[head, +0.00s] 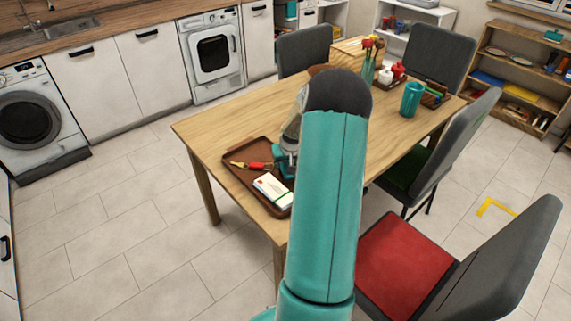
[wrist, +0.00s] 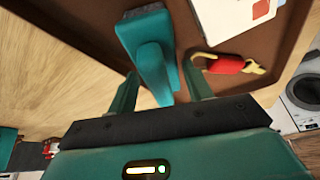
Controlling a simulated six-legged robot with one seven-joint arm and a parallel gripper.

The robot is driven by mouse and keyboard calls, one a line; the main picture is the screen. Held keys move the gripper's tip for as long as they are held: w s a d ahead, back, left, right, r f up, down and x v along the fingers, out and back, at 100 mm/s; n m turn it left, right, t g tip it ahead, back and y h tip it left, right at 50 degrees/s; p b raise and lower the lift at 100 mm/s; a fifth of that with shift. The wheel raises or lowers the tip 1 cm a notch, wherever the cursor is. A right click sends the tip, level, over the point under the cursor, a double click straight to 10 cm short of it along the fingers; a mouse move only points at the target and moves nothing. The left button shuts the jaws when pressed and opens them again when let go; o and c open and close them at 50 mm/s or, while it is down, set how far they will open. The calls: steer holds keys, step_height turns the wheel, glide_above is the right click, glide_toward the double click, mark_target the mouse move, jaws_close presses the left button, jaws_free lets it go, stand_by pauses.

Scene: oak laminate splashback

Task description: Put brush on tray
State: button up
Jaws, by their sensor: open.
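The teal brush (wrist: 152,62) with a grey bristle end is between the two fingers of my gripper (wrist: 161,92) in the wrist view. Its bristle end lies over the brown tray (wrist: 98,22), with its handle pointing toward my gripper. The fingers are open, one on each side of the handle. I cannot tell whether the brush rests on the tray. In the head view the tray (head: 234,158) is at the table's near left corner. My arm hides part of the tray and most of my gripper there.
A red and yellow tool (head: 256,166) and a white box (head: 270,188) share the tray. The wooden table (head: 220,125) also holds a teal mug (head: 411,99) and a vase (head: 367,70) farther back. Chairs stand on the right. The floor at left is clear.

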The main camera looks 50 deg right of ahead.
steer(key=v, duration=1)
steer(key=shift+r, duration=0.1)
steer(key=w+a+r+n, duration=0.2)
steer(key=a+r, duration=0.5)
steer(key=a, duration=0.5)
steer(key=w+a+r+n, duration=0.1)
steer(key=a+r+n, duration=0.1)
steer(key=a+r, duration=0.8)
steer(key=s+a+r+n+t+y, duration=0.1)
steer(key=s+a, duration=0.6)
steer(key=a, duration=0.5)
steer(key=s+a+r+n+y, duration=0.1)
steer(key=s+a+n, duration=0.1)
steer(key=s+a, duration=0.5)
steer(key=a, duration=0.5)
steer(key=shift+a+r+t+y, duration=0.2)
steer(key=shift+a+t+y, duration=0.1)
steer(key=shift+t, duration=0.1)
steer(key=shift+s, duration=0.1)
